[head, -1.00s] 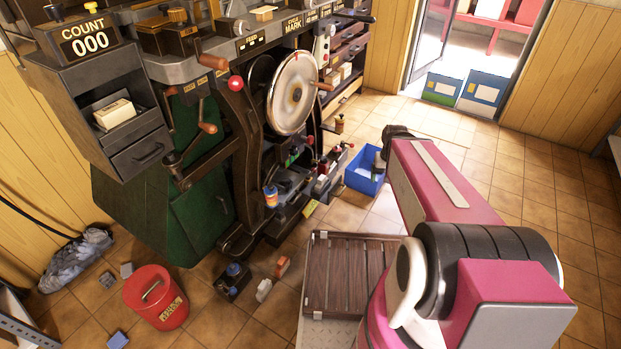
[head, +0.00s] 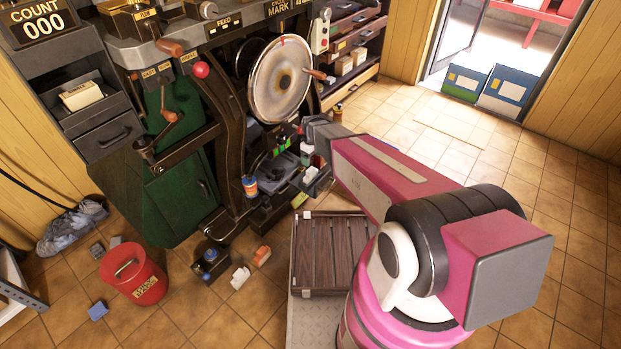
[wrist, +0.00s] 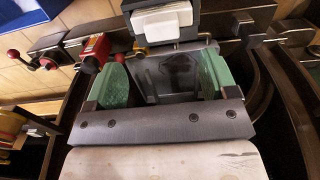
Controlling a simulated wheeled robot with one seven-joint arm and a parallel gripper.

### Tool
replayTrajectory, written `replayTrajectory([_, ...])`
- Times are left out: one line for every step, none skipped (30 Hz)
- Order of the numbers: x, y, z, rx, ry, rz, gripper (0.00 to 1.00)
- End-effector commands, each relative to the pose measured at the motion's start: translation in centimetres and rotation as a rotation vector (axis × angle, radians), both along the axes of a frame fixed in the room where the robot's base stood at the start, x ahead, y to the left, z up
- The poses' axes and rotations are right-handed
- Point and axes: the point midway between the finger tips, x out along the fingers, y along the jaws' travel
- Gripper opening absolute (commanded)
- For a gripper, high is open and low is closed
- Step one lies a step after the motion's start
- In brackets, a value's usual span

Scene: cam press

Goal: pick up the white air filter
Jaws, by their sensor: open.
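My gripper (wrist: 162,76) is open in the wrist view, with its green finger pads apart and nothing held between them. Just beyond the fingertips, a white block (wrist: 162,20) sits in a dark grey holder (wrist: 195,30); it looks like the white air filter, but I cannot be sure. The fingers do not visibly touch it. In the head view my gripper (head: 318,183) is low in front of the machine, partly hidden by my own arm. A small white part (head: 308,152) near it is mostly hidden there.
The machine with its large wheel (head: 281,80) stands close beyond my gripper. A red valve-like part (wrist: 95,50) is left of the fingers. A slatted wooden platform (head: 332,255), a red bucket (head: 133,275) and small blocks are on the floor. The tiled floor at right is clear.

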Motion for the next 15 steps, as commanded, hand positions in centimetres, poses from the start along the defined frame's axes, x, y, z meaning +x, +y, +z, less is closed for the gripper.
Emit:
replayTrajectory([0.1, 0.0, -0.9, -0.001, 0.002, -0.001, 0.79])
replayTrajectory([0.1, 0.0, -1.3, -0.001, 0.002, -0.001, 0.79])
replayTrajectory([0.1, 0.0, -2.0, -0.001, 0.002, -0.001, 0.79])
replayTrajectory([0.1, 0.0, -2.4, 0.000, 0.001, -0.002, 0.79])
replayTrajectory([0.1, 0.0, -2.8, 0.000, 0.001, -0.002, 0.79])
replayTrajectory([0.1, 0.0, -3.3, 0.000, 0.001, -0.002, 0.79])
replayTrajectory([0.1, 0.0, -3.6, 0.000, 0.001, -0.002, 0.79])
replayTrajectory([0.0, 0.0, -3.7, 0.000, 0.001, -0.002, 0.79])
replayTrajectory([0.0, 0.0, -3.9, 0.000, 0.001, -0.003, 0.79])
replayTrajectory([0.0, 0.0, -4.0, 0.000, 0.001, -0.003, 0.79])
replayTrajectory([0.0, 0.0, -4.2, -0.001, 0.001, -0.003, 0.79])
replayTrajectory([0.0, 0.1, -4.4, -0.001, 0.001, -0.003, 0.79])
replayTrajectory([0.1, 0.1, -4.6, -0.001, 0.001, -0.003, 0.79])
replayTrajectory([0.1, 0.2, -4.9, -0.001, 0.001, -0.003, 0.79])
replayTrajectory([0.1, 0.3, -5.5, -0.001, 0.001, -0.003, 0.79])
